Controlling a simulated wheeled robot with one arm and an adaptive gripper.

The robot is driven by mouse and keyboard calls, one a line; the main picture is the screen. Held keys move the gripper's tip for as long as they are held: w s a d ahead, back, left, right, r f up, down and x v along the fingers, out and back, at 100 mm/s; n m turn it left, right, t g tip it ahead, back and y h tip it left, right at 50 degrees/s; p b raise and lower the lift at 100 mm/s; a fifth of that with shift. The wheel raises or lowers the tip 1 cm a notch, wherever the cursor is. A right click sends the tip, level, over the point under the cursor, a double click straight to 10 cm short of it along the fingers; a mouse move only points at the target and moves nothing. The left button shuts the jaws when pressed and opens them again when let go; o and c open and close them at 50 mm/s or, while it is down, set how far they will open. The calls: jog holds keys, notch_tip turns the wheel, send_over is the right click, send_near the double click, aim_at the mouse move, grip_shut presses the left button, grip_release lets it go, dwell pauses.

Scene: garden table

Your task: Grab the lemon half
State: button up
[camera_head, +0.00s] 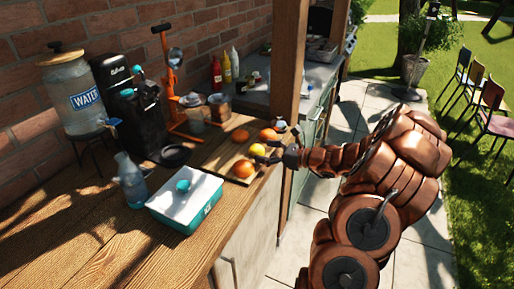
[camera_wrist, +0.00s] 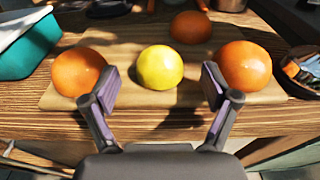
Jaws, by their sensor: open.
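A yellow lemon (camera_wrist: 160,67) sits on a wooden cutting board (camera_wrist: 145,100) in the wrist view. It looks round from here, and I cannot tell whether it is a cut half. In the head view the lemon (camera_head: 257,150) shows small beside my gripper (camera_head: 268,154). My gripper, also in the wrist view (camera_wrist: 160,86), is open, with one finger on each side of the lemon in the picture. The lemon lies beyond the fingertips, and I see no contact.
An orange (camera_wrist: 78,72) lies left of the lemon, another orange (camera_wrist: 244,66) right, close to the fingers. A third orange (camera_wrist: 190,27) is behind. A teal box with white lid (camera_head: 186,200) stands at the counter's front. A wooden post (camera_head: 290,65) rises near my gripper.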

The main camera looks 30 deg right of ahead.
jog(key=shift+w+a+f, duration=0.15)
jog(key=shift+w+a, duration=0.2)
jog(key=shift+w, duration=0.2)
jog(key=shift+c, duration=0.3)
jog(key=c, duration=1.2)
